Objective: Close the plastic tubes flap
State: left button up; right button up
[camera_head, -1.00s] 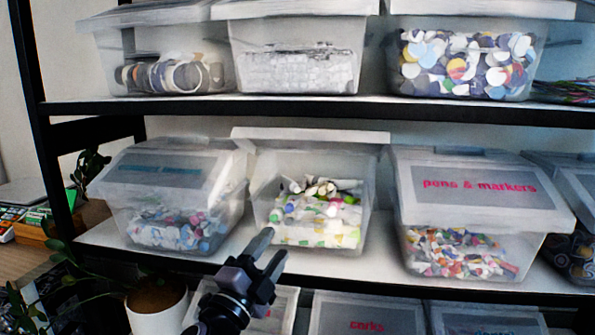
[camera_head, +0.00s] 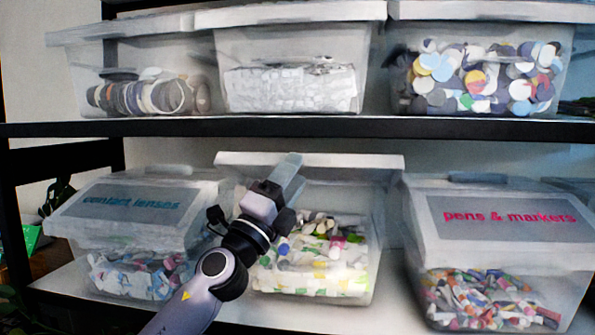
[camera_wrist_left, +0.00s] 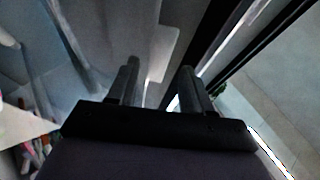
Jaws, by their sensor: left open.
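The plastic tubes bin (camera_head: 340,275) stands in the middle of the lower shelf, between two closed bins. It is clear and holds white tubes with coloured caps. Its flap (camera_head: 345,167) is raised at the back, so the front is open. My left gripper (camera_head: 285,178) is in front of the bin's upper left part, with its fingertips overlapping the left part of the raised flap in the head view. Whether they touch it I cannot tell. The gripper is open and empty; its two fingers (camera_wrist_left: 157,88) show apart in the left wrist view. My right gripper is not in view.
A closed contact lenses bin (camera_head: 130,235) stands close on the left and a closed pens & markers bin (camera_head: 500,250) on the right. The upper shelf's edge (camera_head: 300,128) runs above, carrying several bins. Bare shelf (camera_head: 405,315) shows between the middle and right bins.

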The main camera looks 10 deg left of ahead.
pick_arm(q)
jog(key=shift+x, duration=1.15)
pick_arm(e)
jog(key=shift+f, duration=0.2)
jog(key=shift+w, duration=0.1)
